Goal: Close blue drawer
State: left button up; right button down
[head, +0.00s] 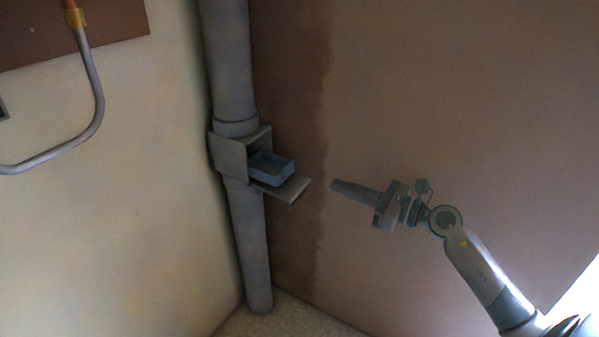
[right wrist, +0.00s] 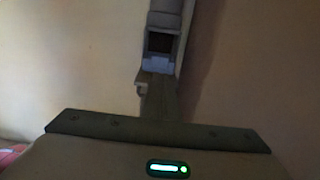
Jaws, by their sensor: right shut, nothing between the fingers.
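The blue drawer (head: 272,167) sticks out of a grey box (head: 229,153) fixed at the grey pipe in the corner. It looks open-topped and empty. In the right wrist view the blue drawer (right wrist: 156,65) shows just beyond my fingers, below the dark opening of the box. My right gripper (head: 334,186) is shut and empty. In the head view it points left towards the drawer, to its right and slightly lower, with a visible gap between them. My left gripper is not in view.
A grey ledge (head: 287,190) juts out below the drawer, between it and my right gripper in the picture. The vertical pipe (head: 252,245) runs down to the floor. A curved grey tube (head: 97,95) hangs at the left wall. The brown wall around my right arm looks clear.

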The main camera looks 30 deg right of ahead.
jog(key=p, duration=0.1)
send_near(288, 168)
jog(key=x, duration=0.5)
jog(key=shift+r, duration=0.1)
jog(key=shift+w+a, duration=0.25)
jog(key=shift+w, duration=0.25)
jog(key=shift+w+a, duration=0.1)
jog(key=shift+w, duration=0.05)
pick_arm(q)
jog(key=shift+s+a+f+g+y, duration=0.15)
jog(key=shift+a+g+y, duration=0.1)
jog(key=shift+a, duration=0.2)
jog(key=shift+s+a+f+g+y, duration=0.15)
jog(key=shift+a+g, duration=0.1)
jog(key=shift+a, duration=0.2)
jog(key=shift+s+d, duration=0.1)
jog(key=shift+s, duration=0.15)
